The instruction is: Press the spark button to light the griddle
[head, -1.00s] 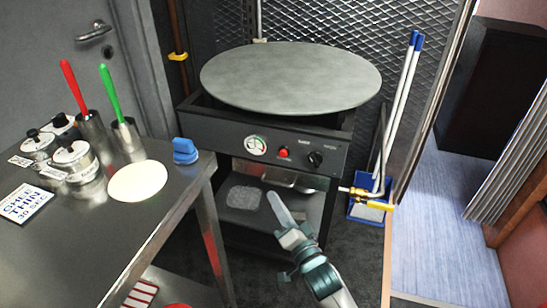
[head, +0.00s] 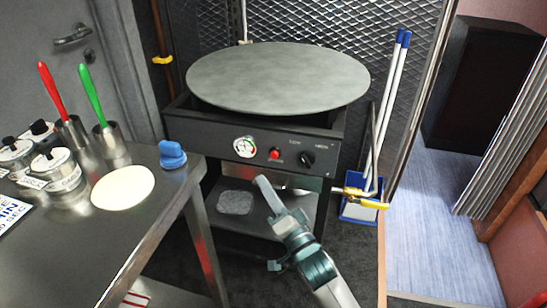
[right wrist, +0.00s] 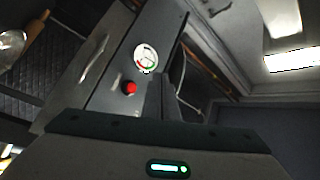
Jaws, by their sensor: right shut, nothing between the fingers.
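The griddle (head: 280,75) is a round grey plate on a black stand. Its front panel holds a red spark button (head: 274,153), a round gauge (head: 245,147) to its left and a black knob (head: 307,159) to its right. My right gripper (head: 262,180) is shut and empty, its tip below the button and apart from the panel. In the right wrist view the red button (right wrist: 130,88) shows near the middle, with the gauge (right wrist: 146,57) above it. My left gripper is not in view.
A steel table (head: 130,230) at the left holds a blue object (head: 172,154), a pale flat disc (head: 123,187) and cups with red and green handled tools. A yellow-handled gas valve (head: 360,198) and a blue dustpan (head: 362,212) are right of the stand.

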